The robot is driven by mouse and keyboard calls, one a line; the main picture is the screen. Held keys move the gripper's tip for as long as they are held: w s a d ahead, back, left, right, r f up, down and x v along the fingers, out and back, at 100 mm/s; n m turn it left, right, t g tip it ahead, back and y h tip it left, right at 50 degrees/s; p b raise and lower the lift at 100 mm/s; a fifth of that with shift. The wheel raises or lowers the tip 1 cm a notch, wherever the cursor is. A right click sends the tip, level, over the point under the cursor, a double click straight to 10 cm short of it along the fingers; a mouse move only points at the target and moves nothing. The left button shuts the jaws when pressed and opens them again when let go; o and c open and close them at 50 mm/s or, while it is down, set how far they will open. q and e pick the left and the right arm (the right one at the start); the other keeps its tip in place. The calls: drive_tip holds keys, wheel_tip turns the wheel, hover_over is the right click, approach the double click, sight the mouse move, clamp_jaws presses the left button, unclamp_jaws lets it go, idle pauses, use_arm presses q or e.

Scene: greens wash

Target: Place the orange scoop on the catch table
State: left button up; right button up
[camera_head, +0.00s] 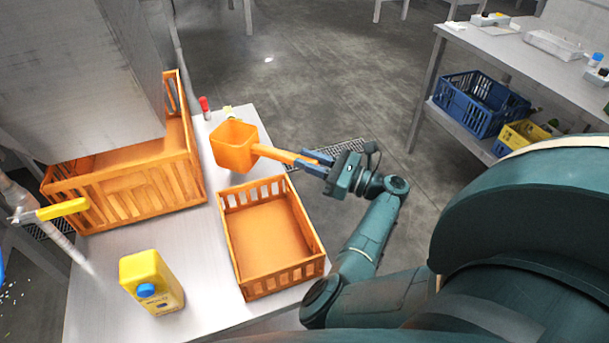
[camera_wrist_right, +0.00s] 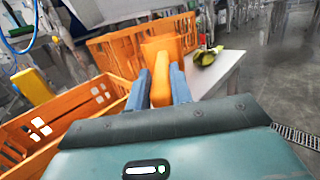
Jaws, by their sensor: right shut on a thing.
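The orange scoop (camera_head: 234,147) has a square cup and a long handle. My right gripper (camera_head: 308,160) is shut on its handle and holds the scoop near the far right edge of the light-topped catch table (camera_head: 210,311). In the head view the cup shows over the table top, beyond the small crate; I cannot tell if it touches the table. In the right wrist view the handle (camera_wrist_right: 161,80) lies between the two blue fingers (camera_wrist_right: 160,88), with the cup (camera_wrist_right: 161,47) beyond. My left gripper is not in view.
A small orange crate (camera_head: 317,262) and a yellow jug (camera_head: 152,277) stand on the table's near part. A large orange crate (camera_head: 135,190) stands at the left under a grey housing (camera_head: 75,80). A red-capped bottle (camera_head: 205,108) is at the far edge.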

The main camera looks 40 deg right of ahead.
wheel_tip(320, 180, down, 4)
drive_tip(key=shift+f+b, duration=0.2)
drive_tip(key=shift+b, duration=0.15)
drive_tip(key=o, duration=0.9)
use_arm(q)
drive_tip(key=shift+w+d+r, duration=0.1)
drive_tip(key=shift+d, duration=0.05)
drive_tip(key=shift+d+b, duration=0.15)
drive_tip(key=shift+b, duration=0.15)
use_arm(e)
drive_tip(key=shift+v, duration=6.05)
drive_tip(key=shift+r, duration=0.1)
